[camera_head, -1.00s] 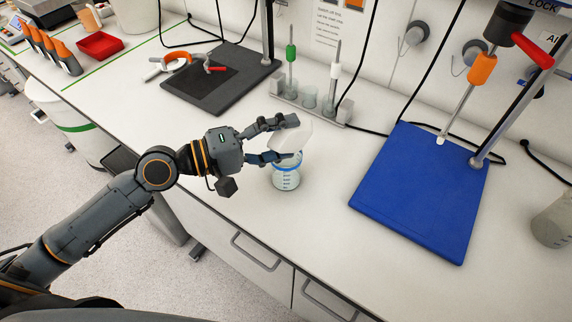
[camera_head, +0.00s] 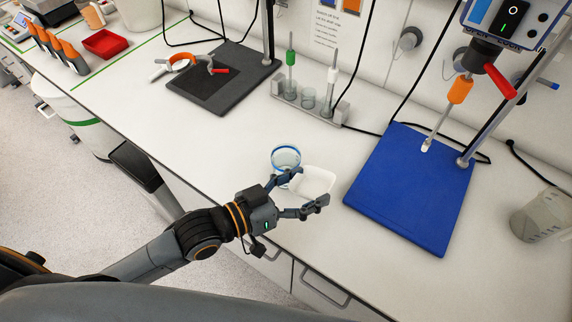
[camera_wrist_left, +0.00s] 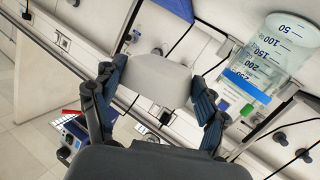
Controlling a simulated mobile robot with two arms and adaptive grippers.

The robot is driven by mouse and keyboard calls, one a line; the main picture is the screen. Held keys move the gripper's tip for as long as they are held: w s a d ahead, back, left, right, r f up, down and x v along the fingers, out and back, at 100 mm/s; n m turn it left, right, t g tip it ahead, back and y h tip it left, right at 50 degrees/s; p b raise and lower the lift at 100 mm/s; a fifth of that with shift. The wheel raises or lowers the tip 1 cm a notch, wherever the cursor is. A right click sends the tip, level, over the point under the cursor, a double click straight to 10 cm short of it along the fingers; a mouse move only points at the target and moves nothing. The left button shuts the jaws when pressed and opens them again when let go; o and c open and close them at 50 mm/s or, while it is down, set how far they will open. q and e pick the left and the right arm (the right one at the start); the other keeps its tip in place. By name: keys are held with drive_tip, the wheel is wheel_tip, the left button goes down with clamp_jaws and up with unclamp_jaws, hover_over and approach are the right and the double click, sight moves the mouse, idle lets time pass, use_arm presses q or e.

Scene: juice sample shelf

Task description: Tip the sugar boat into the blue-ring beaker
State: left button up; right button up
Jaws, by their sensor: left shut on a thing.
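The sugar boat (camera_head: 317,181) is a white shallow tray, its open side showing in the head view. I cannot tell whether any sugar is in it. My left gripper (camera_head: 304,191) is shut on the boat and holds it just right of and in front of the blue-ring beaker (camera_head: 286,156). The beaker is clear and stands on the bench, its lower part hidden behind a gripper finger. In the left wrist view the boat (camera_wrist_left: 163,80) sits between the fingers, and the beaker (camera_wrist_left: 270,62) shows graduation marks and a blue band. My right gripper is not in view.
A blue mat (camera_head: 410,195) with a stirrer stand lies to the right. A dark stand base (camera_head: 222,88) and a red tray (camera_head: 104,43) are at back left. The bench between is clear.

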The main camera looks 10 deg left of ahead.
use_arm(q)
drive_tip(key=shift+s+d+f+m+p, duration=0.25)
drive_tip(key=shift+s+d+m+p, duration=0.1)
drive_tip(key=shift+s+d+m, duration=0.35)
drive_tip(key=shift+s+d+f+m, duration=0.1)
drive_tip(key=shift+s+f+m, duration=0.1)
drive_tip(key=shift+m, duration=0.2)
drive_tip(key=shift+r, duration=0.1)
drive_tip(key=shift+s+d+r+p, duration=0.1)
drive_tip(key=shift+r+p, duration=0.1)
drive_tip(key=shift+p, duration=0.1)
drive_tip(key=s+d+r+p, duration=0.2)
drive_tip(key=p, duration=0.1)
drive_tip(key=shift+s+d+r, duration=0.15)
drive_tip(key=shift+s+r, duration=0.05)
drive_tip(key=shift+s, duration=0.1)
